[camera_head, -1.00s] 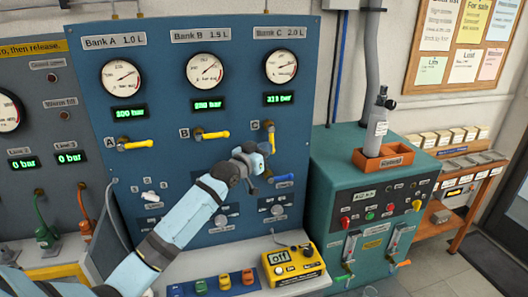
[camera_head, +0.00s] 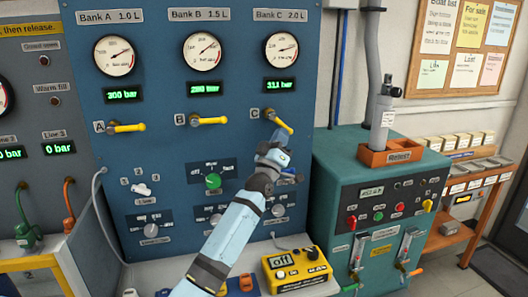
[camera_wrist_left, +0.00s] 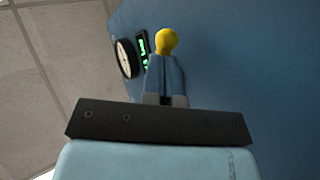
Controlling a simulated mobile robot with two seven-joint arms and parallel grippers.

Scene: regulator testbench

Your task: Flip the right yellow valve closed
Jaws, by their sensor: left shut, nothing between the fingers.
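The right yellow valve (camera_head: 283,124) sits under the Bank C gauge on the blue panel. Its lever slants down and to the right from its pivot. The Bank A valve lever (camera_head: 127,127) and the Bank B valve lever (camera_head: 209,120) lie about level, pointing right. My left gripper (camera_head: 275,147) is shut and empty just below the Bank C lever. In the left wrist view the rounded yellow lever end (camera_wrist_left: 167,41) shows just beyond my closed fingertips (camera_wrist_left: 166,62). I cannot tell whether they touch. My right gripper is out of view.
Below my left gripper are panel knobs and a yellow control box (camera_head: 296,268) on the bench. A green cabinet (camera_head: 345,165) stands to the right, with a grey bottle (camera_head: 383,118) in an orange holder on top. Open wall lies between panel and bottle.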

